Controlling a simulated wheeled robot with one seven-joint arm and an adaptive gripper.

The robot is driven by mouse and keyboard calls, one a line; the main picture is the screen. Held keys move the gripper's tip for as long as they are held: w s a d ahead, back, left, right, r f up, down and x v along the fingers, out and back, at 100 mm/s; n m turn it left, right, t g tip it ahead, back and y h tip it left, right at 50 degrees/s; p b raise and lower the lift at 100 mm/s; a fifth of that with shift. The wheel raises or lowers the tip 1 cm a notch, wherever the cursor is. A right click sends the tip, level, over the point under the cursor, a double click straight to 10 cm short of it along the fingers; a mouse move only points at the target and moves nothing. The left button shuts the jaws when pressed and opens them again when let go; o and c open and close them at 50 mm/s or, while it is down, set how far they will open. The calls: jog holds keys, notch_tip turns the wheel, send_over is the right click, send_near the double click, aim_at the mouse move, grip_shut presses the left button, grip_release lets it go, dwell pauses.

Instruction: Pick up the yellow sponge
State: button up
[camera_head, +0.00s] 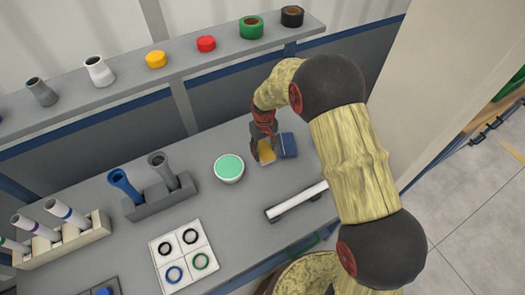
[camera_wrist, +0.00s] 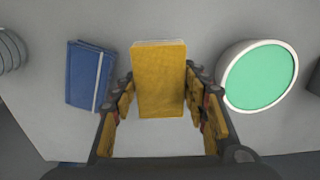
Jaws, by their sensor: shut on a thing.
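The yellow sponge (camera_wrist: 158,80) is a rectangular block between the fingers of my gripper (camera_wrist: 160,100) in the wrist view. The fingers are shut on its two sides. In the head view the sponge (camera_head: 267,154) shows beneath my gripper (camera_head: 264,144), which reaches down to the grey table between the bowl and a blue item. Part of the sponge is hidden by the fingers there. I cannot tell whether the sponge touches the table.
A blue item (camera_head: 288,145) stands close on the right of the sponge, and a white bowl with green inside (camera_head: 229,168) on its left. A white bar (camera_head: 296,201) lies nearer. A shelf (camera_head: 130,87) with tapes and fittings runs behind. Pipe holders (camera_head: 160,202) stand at left.

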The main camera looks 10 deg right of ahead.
jog(key=s+r, duration=0.2)
jog(key=r, duration=0.1)
jog(key=s+r, duration=0.1)
jog(key=shift+s+d+r+p, duration=0.35)
jog(key=shift+s+r+p, duration=0.05)
jog(key=s+d+r+p, duration=0.1)
jog(key=s+r, duration=0.2)
jog(key=s, duration=0.5)
jog(key=shift+s+d+r, duration=0.25)
jog(key=shift+s+d, duration=0.05)
jog(key=shift+s, duration=0.05)
jog(key=o, duration=0.6)
jog(key=shift+c, duration=0.2)
jog(key=c, duration=0.5)
